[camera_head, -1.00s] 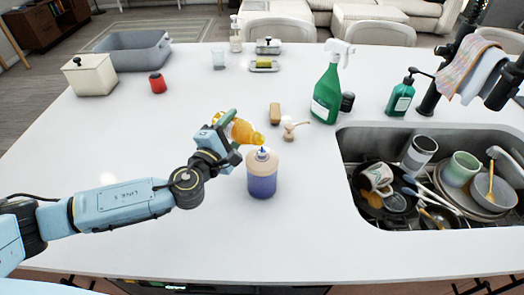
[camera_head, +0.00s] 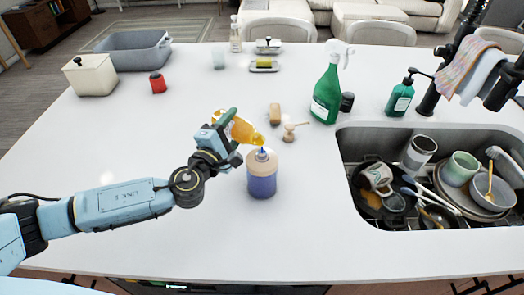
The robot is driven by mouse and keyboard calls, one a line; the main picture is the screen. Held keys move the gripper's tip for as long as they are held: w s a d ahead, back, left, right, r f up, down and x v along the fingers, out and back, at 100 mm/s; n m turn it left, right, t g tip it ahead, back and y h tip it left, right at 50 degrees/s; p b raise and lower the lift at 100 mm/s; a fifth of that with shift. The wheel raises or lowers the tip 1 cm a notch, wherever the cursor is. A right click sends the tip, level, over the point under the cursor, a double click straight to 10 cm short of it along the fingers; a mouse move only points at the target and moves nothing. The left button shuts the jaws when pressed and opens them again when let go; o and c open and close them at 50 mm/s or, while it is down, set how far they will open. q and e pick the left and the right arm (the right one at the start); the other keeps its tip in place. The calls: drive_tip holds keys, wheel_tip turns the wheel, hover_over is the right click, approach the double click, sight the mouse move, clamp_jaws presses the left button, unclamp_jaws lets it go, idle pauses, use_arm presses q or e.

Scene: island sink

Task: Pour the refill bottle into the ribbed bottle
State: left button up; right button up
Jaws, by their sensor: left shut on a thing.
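The refill bottle (camera_head: 243,130) is orange-yellow and tilted, its mouth end pointing right and down. My left gripper (camera_head: 229,125) is shut on it and partly hides it. The ribbed bottle (camera_head: 262,177) stands upright on the white counter, pale peach above and blue-violet below. The refill bottle's mouth is just above the ribbed bottle's open top, and a small blue streak shows between them. My right gripper is not in view.
A small wooden-handled brush (camera_head: 289,131) and a tan block (camera_head: 274,114) lie behind the bottles. A green spray bottle (camera_head: 326,97) stands farther back. The sink (camera_head: 345,150) with dishes is at right.

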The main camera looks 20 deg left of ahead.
use_arm(q)
drive_tip(key=shift+r+m+p, duration=0.35)
drive_tip(key=shift+r+m, duration=0.1)
drive_tip(key=shift+m, duration=0.05)
idle(2.2)
drive_tip(key=shift+f, duration=0.1)
